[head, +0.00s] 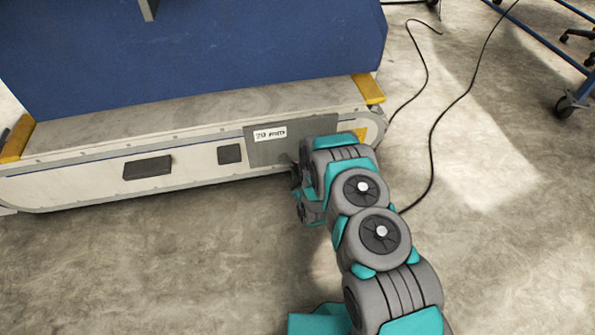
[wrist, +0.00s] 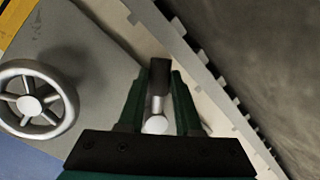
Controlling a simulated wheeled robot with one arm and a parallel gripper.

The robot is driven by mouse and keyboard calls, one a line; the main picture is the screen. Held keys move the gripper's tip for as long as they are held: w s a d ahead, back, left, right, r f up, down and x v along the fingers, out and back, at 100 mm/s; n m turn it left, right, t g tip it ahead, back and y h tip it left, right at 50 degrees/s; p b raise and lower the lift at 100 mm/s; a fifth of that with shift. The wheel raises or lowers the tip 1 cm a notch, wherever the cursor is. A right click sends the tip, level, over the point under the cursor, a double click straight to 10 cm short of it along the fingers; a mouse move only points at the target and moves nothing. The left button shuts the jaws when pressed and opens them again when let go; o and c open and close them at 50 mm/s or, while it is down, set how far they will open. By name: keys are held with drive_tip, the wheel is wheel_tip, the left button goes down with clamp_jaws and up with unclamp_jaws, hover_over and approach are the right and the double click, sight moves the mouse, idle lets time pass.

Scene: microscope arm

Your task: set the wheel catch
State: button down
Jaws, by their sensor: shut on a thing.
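In the wrist view my gripper (wrist: 160,82) has its two dark green fingers on either side of a small catch (wrist: 155,124), which has a pale round knob, a short stem and a dark end block. The fingers are shut on it. A grey spoked handwheel (wrist: 30,106) is on the panel left of the gripper. In the head view my gripper (head: 302,183) is low against the right end of the machine base, in front of the grey labelled panel (head: 262,152). My arm hides the wheel and catch there.
The long machine base (head: 90,178) carries a blue housing (head: 200,55) and has yellow corner pieces (head: 368,90). A black cable (head: 432,150) lies on the floor to the right. A wheeled blue frame (head: 565,70) stands at the upper right. The floor in front is clear.

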drive_tip(key=shift+r, duration=0.1)
drive_tip(key=shift+w+d+r+n+t+h+b, duration=0.1)
drive_tip(key=shift+d+r+n+t+h+b, duration=0.15)
drive_tip(key=shift+r+n+h, duration=0.75)
drive_tip(key=shift+w+d+r+n+t+h+b, duration=0.1)
drive_tip(key=shift+d+r+n+t+b, duration=0.4)
drive_tip(key=shift+n, duration=1.1)
drive_tip(key=shift+w+d+r+n+t+h+p, duration=0.15)
drive_tip(key=shift+r+n+h, duration=0.35)
drive_tip(key=shift+r+n, duration=0.65)
drive_tip(key=shift+s+a+f, duration=0.1)
drive_tip(key=shift+f, duration=0.05)
drive_tip(key=c, duration=0.6)
unclamp_jaws()
